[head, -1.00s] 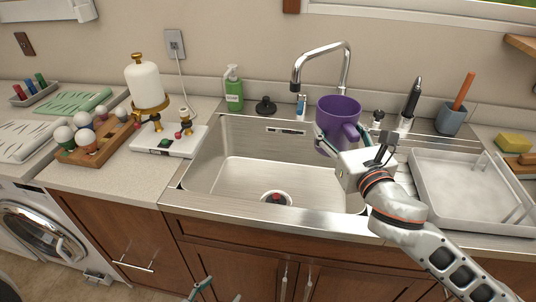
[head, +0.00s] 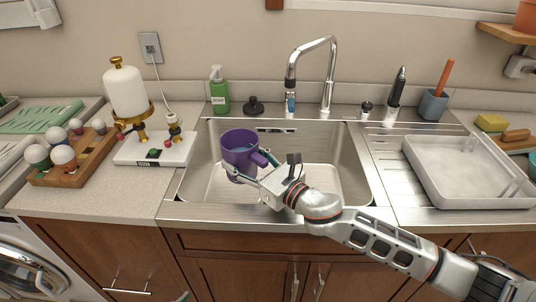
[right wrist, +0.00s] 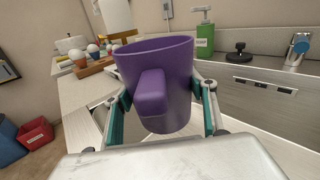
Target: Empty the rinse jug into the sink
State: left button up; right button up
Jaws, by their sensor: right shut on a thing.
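The purple rinse jug (head: 240,155) is held above the left part of the steel sink (head: 352,180), and looks roughly upright. A bluish surface shows inside it in the head view. My right gripper (head: 262,170) is shut on the jug's body. In the right wrist view, the teal fingers of the right gripper (right wrist: 160,112) press the jug (right wrist: 178,65) from both sides, with its handle pointing back to the wrist. The jug, gripper and arm hide the drain. My left gripper is not clearly visible.
A curved faucet (head: 331,75) stands behind the sink, right of the jug. A soap bottle (head: 219,92) and black stopper (head: 253,105) sit on the back ledge. A white stand with a bottle (head: 125,88) is left of the sink; a white tray (head: 470,185) is right.

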jog(key=shift+a+f, duration=0.1)
jog(key=shift+a, duration=0.15)
jog(key=shift+d, duration=0.1)
jog(key=shift+w+d+r+m, duration=0.15)
jog(key=shift+r+m, duration=0.15)
jog(key=shift+m, duration=0.2)
jog(key=shift+w+d+r+m, duration=0.15)
jog(key=shift+r+m, duration=0.1)
jog(key=shift+m, duration=0.25)
jog(key=shift+w+d+f+m+b, duration=0.15)
jog(key=shift+f+m+b, duration=0.2)
jog(key=shift+m, duration=0.15)
jog(key=shift+w+d+f+m+b, duration=0.15)
jog(key=shift+w+d+m+b, duration=0.25)
jog(key=shift+m, duration=0.5)
jog(key=shift+w+d+f+m+b, duration=0.15)
jog(key=shift+w+d+m+b, duration=0.25)
jog(key=shift+m, duration=0.5)
jog(key=shift+w+f+m, duration=0.1)
jog(key=shift+w+m, duration=0.1)
jog(key=shift+m, duration=0.1)
jog(key=shift+w+d+r+m, duration=0.2)
jog(key=shift+r+m, duration=0.4)
jog(key=shift+m, duration=0.3)
jog(key=shift+f+m, duration=0.2)
jog(key=shift+m, duration=0.6)
